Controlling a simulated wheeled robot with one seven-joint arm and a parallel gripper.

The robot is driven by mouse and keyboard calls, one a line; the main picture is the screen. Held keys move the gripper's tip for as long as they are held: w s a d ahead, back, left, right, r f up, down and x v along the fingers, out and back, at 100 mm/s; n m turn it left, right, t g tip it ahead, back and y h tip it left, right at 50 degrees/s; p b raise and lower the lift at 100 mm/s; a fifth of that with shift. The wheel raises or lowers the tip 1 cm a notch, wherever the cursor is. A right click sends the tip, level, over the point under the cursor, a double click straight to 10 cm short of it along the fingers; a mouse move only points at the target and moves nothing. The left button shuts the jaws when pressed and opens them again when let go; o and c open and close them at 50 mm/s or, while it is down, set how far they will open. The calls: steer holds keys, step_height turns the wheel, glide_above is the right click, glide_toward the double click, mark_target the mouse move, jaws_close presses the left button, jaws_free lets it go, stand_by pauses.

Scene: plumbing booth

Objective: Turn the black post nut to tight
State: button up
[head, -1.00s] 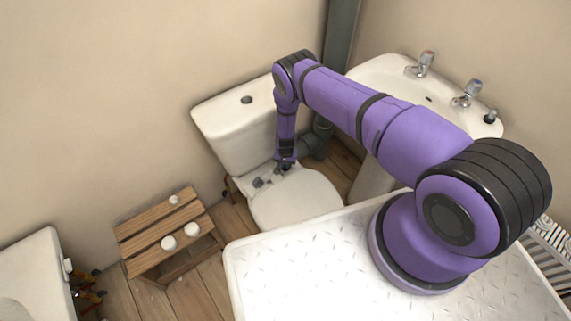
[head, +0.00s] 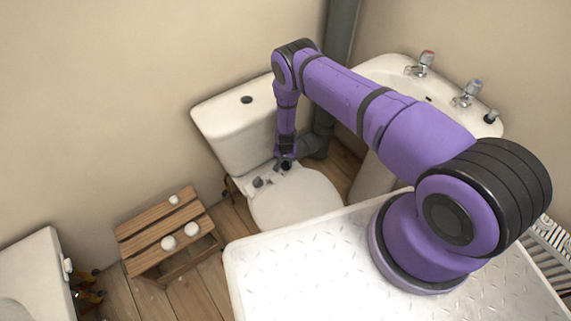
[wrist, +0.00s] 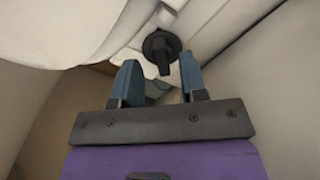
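The black post nut (wrist: 161,44) is a dark round knob with a wing, on the pale toilet surface in the wrist view. My gripper (wrist: 161,66) is open, with one blue-grey finger on each side of the wing's lower end. A gap shows on both sides, and I see no finger touching it. In the head view my gripper (head: 286,166) points down at the back of the toilet seat, by the cistern. The nut cannot be told apart from my gripper there.
The toilet cistern (head: 228,126) stands behind the seat (head: 298,200). A small grey fitting (head: 257,183) sits left of my gripper. A dark pipe (head: 342,40) and a sink (head: 390,72) are to the right. A wooden stool (head: 150,228) stands left.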

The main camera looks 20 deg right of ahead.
mark_target(286, 165)
step_height(286, 165, up, 8)
stand_by(0.4)
steer(key=shift+r, duration=0.1)
stand_by(0.4)
